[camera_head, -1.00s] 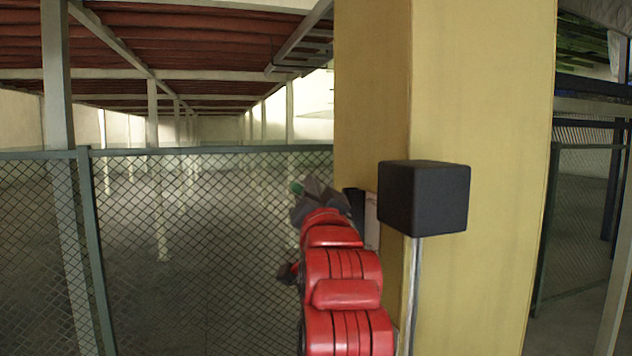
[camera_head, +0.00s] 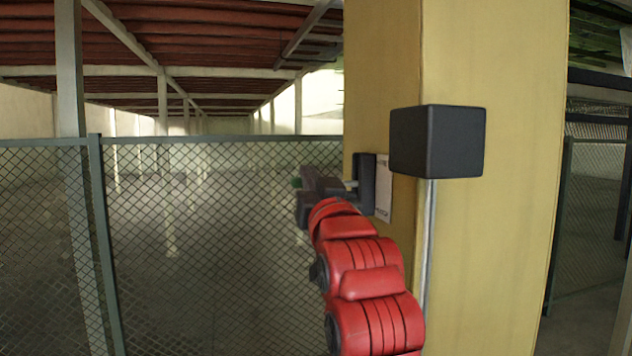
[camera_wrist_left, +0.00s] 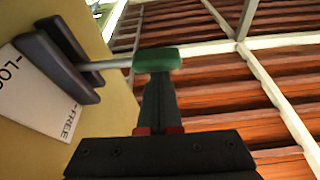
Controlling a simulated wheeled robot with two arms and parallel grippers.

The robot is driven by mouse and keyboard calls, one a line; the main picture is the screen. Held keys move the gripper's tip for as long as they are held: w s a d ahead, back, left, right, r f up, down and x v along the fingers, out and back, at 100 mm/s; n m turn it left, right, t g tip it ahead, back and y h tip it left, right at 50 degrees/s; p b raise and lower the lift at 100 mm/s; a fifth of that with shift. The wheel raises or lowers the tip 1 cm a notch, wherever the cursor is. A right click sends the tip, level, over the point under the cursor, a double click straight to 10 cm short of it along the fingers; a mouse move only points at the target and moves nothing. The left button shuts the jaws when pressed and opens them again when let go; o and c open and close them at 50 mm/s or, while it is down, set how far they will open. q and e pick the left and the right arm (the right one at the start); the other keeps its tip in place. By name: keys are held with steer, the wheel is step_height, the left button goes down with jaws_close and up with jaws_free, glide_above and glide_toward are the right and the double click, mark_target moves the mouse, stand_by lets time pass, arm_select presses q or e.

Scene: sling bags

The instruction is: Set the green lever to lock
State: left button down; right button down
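The green lever handle (camera_wrist_left: 157,60) shows in the left wrist view, on a grey rod that comes out of a dark bracket (camera_wrist_left: 55,55). A white label (camera_wrist_left: 35,105) beside the bracket reads "LOC…", partly covered, and "FREE". My left gripper (camera_wrist_left: 159,85) has its fingers together, with the tips right at the handle; whether they touch it I cannot tell. My right gripper is out of view.
The bracket is on a yellow pillar (camera_head: 500,230). A black box (camera_head: 438,141) on a grey pole stands in front of the pillar, right of my left arm. A wire mesh fence (camera_head: 200,240) runs behind on the left.

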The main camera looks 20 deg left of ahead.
arm_select(q)
step_height(320, 180, down, 7)
steer(key=n+g+y+b, duration=0.2)
steer(key=n+b, duration=0.2)
steer(key=n, duration=0.3)
steer(key=shift+w+d+r+n+g+y+b, duration=0.2)
steer(key=shift+d+n+g+y+b, duration=0.1)
steer(key=shift+n+y, duration=0.1)
steer(key=shift+f, duration=0.1)
step_height(320, 180, up, 4)
steer(key=a+p, duration=0.1)
steer(key=a, duration=0.1)
steer(key=b+v, duration=0.1)
steer(key=v, duration=1)
steer(key=shift+s, duration=0.3)
